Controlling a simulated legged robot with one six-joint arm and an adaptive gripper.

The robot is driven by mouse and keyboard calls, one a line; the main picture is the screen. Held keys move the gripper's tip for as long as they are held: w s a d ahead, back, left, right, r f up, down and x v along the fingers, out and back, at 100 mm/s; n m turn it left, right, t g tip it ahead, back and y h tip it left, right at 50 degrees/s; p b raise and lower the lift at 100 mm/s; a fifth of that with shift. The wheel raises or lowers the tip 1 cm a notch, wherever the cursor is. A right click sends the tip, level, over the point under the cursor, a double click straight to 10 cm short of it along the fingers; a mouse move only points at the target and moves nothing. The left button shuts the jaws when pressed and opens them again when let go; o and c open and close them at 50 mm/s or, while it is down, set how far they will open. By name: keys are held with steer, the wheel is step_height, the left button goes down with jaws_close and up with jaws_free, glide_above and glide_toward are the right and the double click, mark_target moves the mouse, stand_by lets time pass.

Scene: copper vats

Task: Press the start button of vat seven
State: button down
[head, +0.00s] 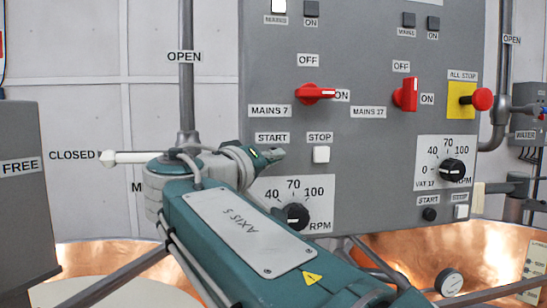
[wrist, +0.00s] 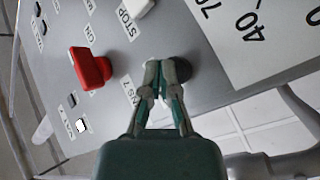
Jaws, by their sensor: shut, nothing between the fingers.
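The grey control panel (head: 375,150) fills the middle of the head view. The red MAINS 7 switch (head: 315,94) has its handle turned toward ON; a red switch shows in the wrist view (wrist: 90,68). Below it are the START label (head: 272,137) and the white STOP button (head: 321,154). My gripper (head: 272,155) is shut and empty, just under that START label, hiding the start button in the head view. In the wrist view its closed fingertips (wrist: 163,68) overlap a dark round button (wrist: 183,69), apparently vat seven's start button. I cannot tell whether they touch it.
A black RPM dial (head: 296,216) sits just below my gripper. To the right are the MAINS 17 switch (head: 405,94), pointing to OFF, another START button (head: 429,214) and the red ALL STOP knob (head: 482,99). A white-handled valve lever (head: 125,157) points to CLOSED at left.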

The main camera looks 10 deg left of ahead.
steer(key=shift+w+a, duration=0.15)
steer(key=shift+w, duration=0.3)
stand_by(0.6)
steer(key=shift+s, duration=0.15)
steer(key=shift+s+d, duration=0.3)
steer(key=shift+s, duration=0.45)
steer(key=s, duration=0.2)
steer(key=s+d, duration=0.1)
steer(key=s, duration=0.1)
steer(key=shift+s+d, duration=0.15)
steer(key=shift+s, duration=0.25)
stand_by(0.5)
